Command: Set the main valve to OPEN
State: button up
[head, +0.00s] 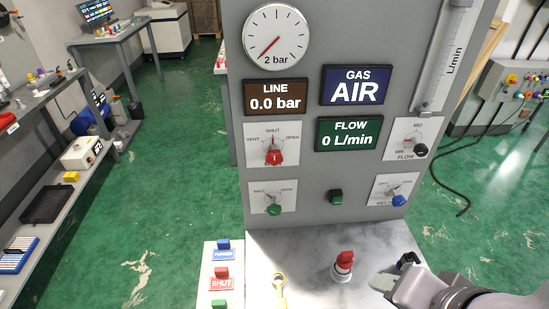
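A grey panel (315,20) stands upright in front of me. A red knob (275,155) sits on a white plate marked VENT, SHUT and OPEN; its exact setting is too small to read surely. Below it is a green knob (273,208) on a plate with SHUT and another word. A blue knob (399,200) sits at the lower right. I cannot read which plate names the main valve. My gripper (396,272) is at the lower right, over the marble-look bench, apart from all knobs. Its opening cannot be made out.
A red-capped fitting (343,264) stands on the bench (310,247), left of my gripper. A yellow wrench-like tool (280,288) and a button strip (209,268) lie further left. The gauge (276,37) points low; LINE (275,97) reads 0.0 bar, FLOW (349,134) 0 L/min.

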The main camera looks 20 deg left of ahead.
aim_at(273, 157)
jog(key=k+j+u, duration=0.25)
jog(key=j, duration=0.2)
jog(key=j+u, duration=0.2)
jog(key=j, duration=0.2)
jog(key=j+u, duration=0.25)
jog(key=j, duration=0.2)
